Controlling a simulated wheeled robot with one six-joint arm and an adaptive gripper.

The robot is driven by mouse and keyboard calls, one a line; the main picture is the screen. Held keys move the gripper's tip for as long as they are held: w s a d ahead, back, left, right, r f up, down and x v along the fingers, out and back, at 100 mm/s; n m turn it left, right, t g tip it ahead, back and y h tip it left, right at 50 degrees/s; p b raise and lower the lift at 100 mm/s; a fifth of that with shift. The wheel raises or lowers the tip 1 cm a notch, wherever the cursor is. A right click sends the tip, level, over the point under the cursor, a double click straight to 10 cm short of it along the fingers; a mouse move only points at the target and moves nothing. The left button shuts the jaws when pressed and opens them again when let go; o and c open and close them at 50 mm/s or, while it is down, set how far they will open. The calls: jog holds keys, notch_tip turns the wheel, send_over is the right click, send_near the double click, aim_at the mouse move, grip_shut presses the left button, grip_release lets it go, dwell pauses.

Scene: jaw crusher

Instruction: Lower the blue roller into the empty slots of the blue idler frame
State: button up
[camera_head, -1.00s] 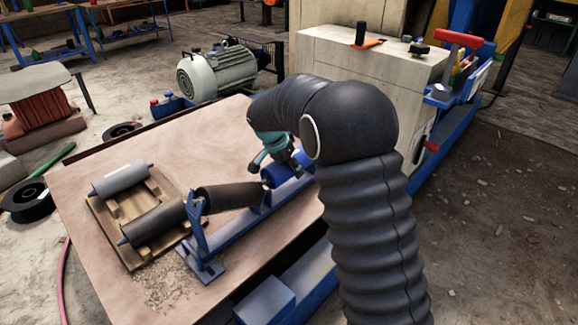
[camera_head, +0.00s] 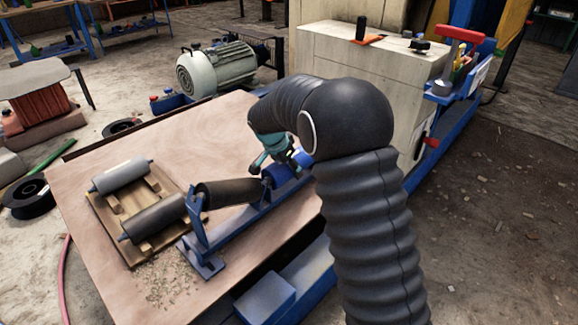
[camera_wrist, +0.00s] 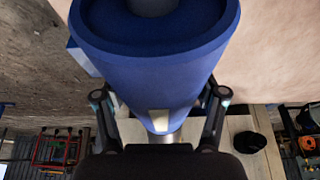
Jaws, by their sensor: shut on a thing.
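The blue roller (camera_head: 277,175) is at the far right part of the blue idler frame (camera_head: 238,229), partly hidden by my arm. My gripper (camera_head: 275,153) is above it. In the wrist view the blue roller (camera_wrist: 155,75) fills the middle, with the fingers of my gripper (camera_wrist: 160,108) closed on both sides of it. A dark roller (camera_head: 228,192) lies in the near part of the frame, end to end with the blue one. The far end of the frame and its slots are hidden, so I cannot tell whether the blue roller touches them.
A wooden pallet (camera_head: 151,250) holds a light grey roller (camera_head: 121,175) and a dark grey roller (camera_head: 154,218) at left. All stand on a wooden board (camera_head: 90,274). A pale machine housing (camera_head: 350,70) rises behind my arm. The board's back is clear.

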jog(key=shift+f, duration=0.7)
jog(key=shift+r, duration=0.2)
jog(key=shift+r+p, duration=0.5)
jog(key=shift+r, duration=0.7)
jog(key=shift+r, duration=0.15)
jog(key=shift+b, duration=0.5)
dwell(1.7)
jog(key=shift+f, duration=1.55)
dwell(0.4)
jog(key=o, duration=1.7)
jog(key=shift+o, duration=1)
